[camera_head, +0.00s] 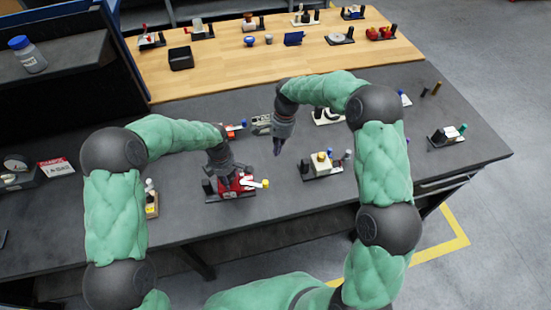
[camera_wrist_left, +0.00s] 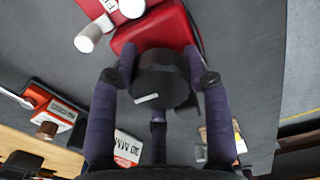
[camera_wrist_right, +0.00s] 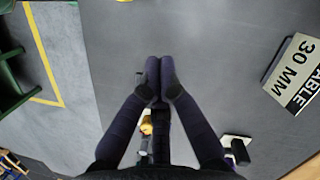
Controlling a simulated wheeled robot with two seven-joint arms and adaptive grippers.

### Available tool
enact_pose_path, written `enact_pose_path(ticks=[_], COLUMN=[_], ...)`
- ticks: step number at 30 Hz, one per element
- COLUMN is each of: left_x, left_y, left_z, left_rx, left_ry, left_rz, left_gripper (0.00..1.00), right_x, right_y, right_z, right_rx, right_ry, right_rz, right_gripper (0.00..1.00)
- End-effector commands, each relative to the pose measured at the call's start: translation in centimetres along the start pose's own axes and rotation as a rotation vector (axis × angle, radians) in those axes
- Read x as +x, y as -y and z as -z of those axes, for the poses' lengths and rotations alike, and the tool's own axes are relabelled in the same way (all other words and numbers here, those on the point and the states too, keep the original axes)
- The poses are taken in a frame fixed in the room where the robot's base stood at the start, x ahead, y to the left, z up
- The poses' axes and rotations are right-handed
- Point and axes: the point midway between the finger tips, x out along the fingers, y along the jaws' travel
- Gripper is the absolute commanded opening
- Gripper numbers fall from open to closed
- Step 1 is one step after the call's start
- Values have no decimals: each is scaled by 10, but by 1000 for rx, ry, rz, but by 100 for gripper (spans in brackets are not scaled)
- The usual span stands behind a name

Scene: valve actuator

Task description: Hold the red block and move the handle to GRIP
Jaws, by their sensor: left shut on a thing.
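The red block (camera_head: 240,184) sits on a dark base on the grey bench. In the left wrist view the red block (camera_wrist_left: 160,27) has a black round knob with a white mark in front of it, between the fingers. My left gripper (camera_head: 225,178) is on the block from above, its fingers at the block's two sides. A white handle (camera_head: 256,183) sticks out to the right of the block; the left wrist view shows its white end (camera_wrist_left: 88,38). My right gripper (camera_head: 277,150) is shut and empty above the bench, right of and behind the block. Any GRIP lettering is not readable.
A device with a yellow knob (camera_head: 321,158) stands right of the block. A small bottle-topped device (camera_head: 151,198) stands to its left. A "30 MM" label (camera_wrist_right: 297,75) lies at right in the right wrist view. Several devices stand on the wooden bench (camera_head: 225,70) behind.

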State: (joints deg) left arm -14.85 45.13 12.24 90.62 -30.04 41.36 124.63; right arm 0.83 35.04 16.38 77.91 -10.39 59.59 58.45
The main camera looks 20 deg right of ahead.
Motion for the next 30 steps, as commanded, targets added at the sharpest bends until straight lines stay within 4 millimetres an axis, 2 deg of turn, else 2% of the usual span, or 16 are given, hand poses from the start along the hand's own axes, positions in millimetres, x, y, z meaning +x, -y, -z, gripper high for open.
enact_pose_path(ticks=[6, 11, 30], left_x=[3, 2, 2], left_y=[2, 2, 1], left_z=[0, 0, 0], left_rx=[1, 1, 1], left_ry=[-1, -1, -1], left_rz=[4, 4, 3], left_gripper=[0, 0, 0], right_x=[-13, -14, -14], right_y=[0, 0, 0], right_z=[0, 1, 8], right_rx=[-11, -119, -1121], right_ry=[2, 6, 54], right_rz=[-1, -4, 0], right_gripper=[0, 0, 0])
